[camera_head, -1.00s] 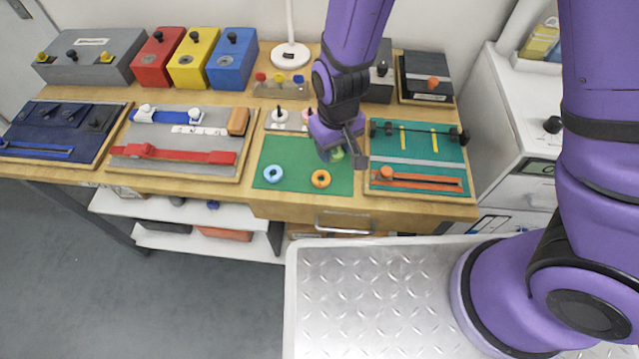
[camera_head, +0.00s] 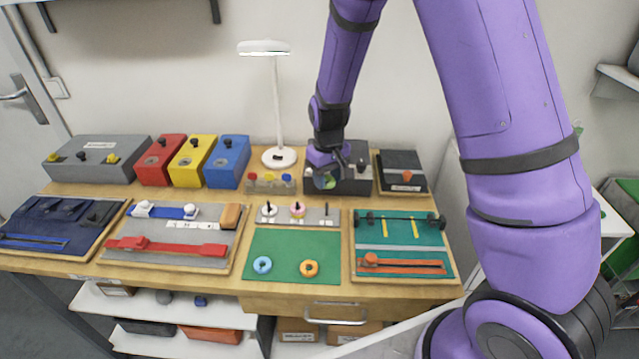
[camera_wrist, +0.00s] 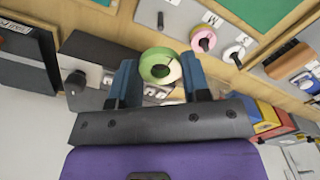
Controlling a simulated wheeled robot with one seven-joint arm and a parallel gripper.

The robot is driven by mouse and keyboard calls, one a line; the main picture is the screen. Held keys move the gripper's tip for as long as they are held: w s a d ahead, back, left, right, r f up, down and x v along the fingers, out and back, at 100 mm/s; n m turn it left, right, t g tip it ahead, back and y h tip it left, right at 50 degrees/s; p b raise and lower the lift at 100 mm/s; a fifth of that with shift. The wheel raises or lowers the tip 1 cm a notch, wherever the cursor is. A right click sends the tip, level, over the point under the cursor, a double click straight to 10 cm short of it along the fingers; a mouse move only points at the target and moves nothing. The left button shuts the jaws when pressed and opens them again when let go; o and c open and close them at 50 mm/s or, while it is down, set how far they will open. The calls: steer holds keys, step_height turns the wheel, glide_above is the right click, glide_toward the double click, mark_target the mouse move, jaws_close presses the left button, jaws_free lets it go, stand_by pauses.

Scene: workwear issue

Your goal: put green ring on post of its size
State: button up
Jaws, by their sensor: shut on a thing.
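My gripper (camera_head: 328,178) is shut on the green ring (camera_head: 323,184) and holds it up in the air near the back of the bench. In the wrist view the green ring (camera_wrist: 160,66), pale green with a darker side, sits between the two blue fingertips (camera_wrist: 160,80). The grey post board (camera_head: 312,216) has a white ring (camera_head: 268,211) on its left post and a pink ring (camera_head: 297,210) on its middle post. Its right post (camera_head: 327,213) is bare and also shows in the wrist view (camera_wrist: 160,20). The ring is apart from all posts.
A blue ring (camera_head: 262,265) and an orange ring (camera_head: 309,268) lie on the green mat (camera_head: 288,245). A dark grey box (camera_head: 350,182) stands behind my gripper. A lamp (camera_head: 279,158) and a block with coloured knobs (camera_head: 270,184) stand to its left.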

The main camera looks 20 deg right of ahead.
steer(key=shift+f, duration=2.95)
steer(key=shift+f, duration=0.9)
stand_by(0.4)
steer(key=o, duration=1.3)
steer(key=shift+o, duration=0.2)
steer(key=shift+r, duration=0.1)
steer(key=shift+r, duration=3.45)
